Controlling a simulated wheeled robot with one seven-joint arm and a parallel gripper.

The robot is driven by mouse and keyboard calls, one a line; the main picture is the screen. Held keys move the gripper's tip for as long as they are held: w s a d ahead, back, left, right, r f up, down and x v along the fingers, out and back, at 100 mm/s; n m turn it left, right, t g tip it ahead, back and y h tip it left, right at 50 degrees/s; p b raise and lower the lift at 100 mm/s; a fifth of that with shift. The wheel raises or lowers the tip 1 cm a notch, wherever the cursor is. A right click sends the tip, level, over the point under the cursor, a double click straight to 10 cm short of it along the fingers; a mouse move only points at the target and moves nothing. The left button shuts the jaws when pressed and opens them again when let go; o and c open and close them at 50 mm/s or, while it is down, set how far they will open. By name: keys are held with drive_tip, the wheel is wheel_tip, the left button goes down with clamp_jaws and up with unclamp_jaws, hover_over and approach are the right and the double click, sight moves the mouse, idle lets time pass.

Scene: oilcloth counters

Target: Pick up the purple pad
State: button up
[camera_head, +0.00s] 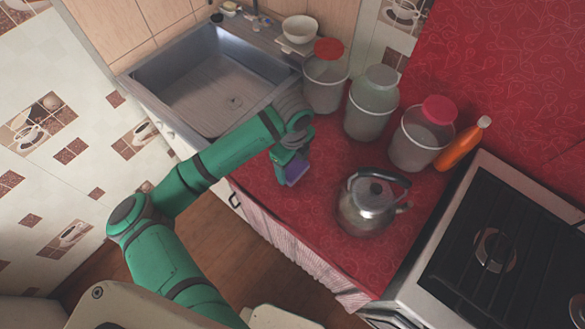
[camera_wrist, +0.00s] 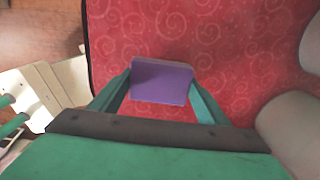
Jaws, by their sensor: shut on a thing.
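The purple pad (camera_wrist: 162,83) is a small flat block between the two fingers of my gripper (camera_wrist: 160,88) in the wrist view. The fingers touch its left and right sides, and my gripper is shut on it. In the head view the pad (camera_head: 296,171) shows at the tip of my gripper (camera_head: 290,166), over the red counter (camera_head: 290,205) near its front edge. I cannot tell whether the pad touches the counter or hangs just above it.
A steel kettle (camera_head: 368,208) stands right of my gripper. Several jars, one a red-lidded jar (camera_head: 420,140), stand behind it. An orange bottle (camera_head: 459,148) and a stove (camera_head: 500,255) are farther right. A sink (camera_head: 215,85) is at the back left.

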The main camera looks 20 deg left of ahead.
drive_tip(key=s+d+r, duration=0.2)
drive_tip(key=s+r, duration=0.8)
drive_tip(key=s, duration=0.3)
drive_tip(key=shift+s+d+r, duration=0.2)
drive_tip(key=shift+s+d, duration=0.05)
drive_tip(key=shift+s, duration=0.15)
